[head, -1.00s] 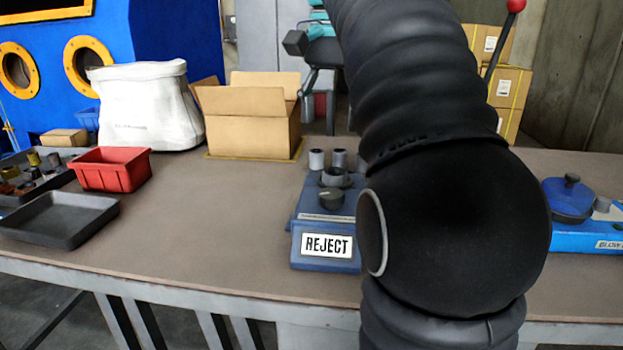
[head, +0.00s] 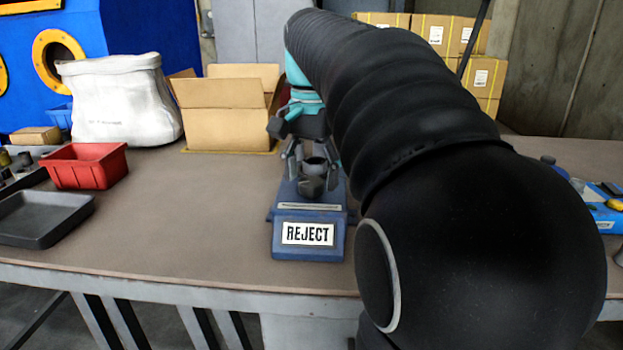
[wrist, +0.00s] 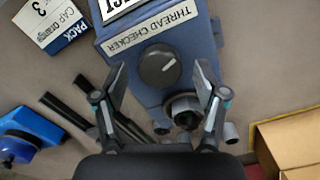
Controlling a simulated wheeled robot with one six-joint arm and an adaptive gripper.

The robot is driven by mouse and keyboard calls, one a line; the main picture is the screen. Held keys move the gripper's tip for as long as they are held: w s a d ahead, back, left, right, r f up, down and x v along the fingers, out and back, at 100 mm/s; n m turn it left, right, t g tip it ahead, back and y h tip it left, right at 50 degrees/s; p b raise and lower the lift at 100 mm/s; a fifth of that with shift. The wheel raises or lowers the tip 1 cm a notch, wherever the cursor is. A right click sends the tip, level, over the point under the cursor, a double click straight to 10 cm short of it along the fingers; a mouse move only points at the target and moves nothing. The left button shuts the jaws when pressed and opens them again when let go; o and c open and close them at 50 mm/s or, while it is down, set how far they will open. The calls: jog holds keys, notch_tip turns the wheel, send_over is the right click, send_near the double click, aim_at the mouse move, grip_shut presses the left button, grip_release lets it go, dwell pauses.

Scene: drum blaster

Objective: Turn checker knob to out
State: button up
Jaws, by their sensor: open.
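The blue thread checker (head: 308,238) stands on the table with a white REJECT sign (head: 307,234) on its front. Its dark round knob (wrist: 160,66) has a light pointer mark and sits near the THREAD CHECKER label (wrist: 150,32) in the wrist view. The knob also shows in the head view (head: 311,186), partly among my fingers.
A red bin (head: 85,167), a black tray (head: 45,217), a white bag (head: 122,103) and an open cardboard box (head: 228,110) stand on the left. My arm hides much of the table's right side.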

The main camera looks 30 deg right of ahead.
jog(key=shift+f, duration=0.35)
jog(key=c, duration=1.1)
jog(key=shift+c, duration=0.2)
jog(key=shift+n, duration=0.4)
jog(key=shift+n+p, duration=0.6)
jog(key=shift+n, duration=0.5)
jog(key=n, duration=0.3)
jog(key=shift+n, duration=0.3)
jog(key=n, duration=0.6)
jog(key=shift+n, duration=0.4)
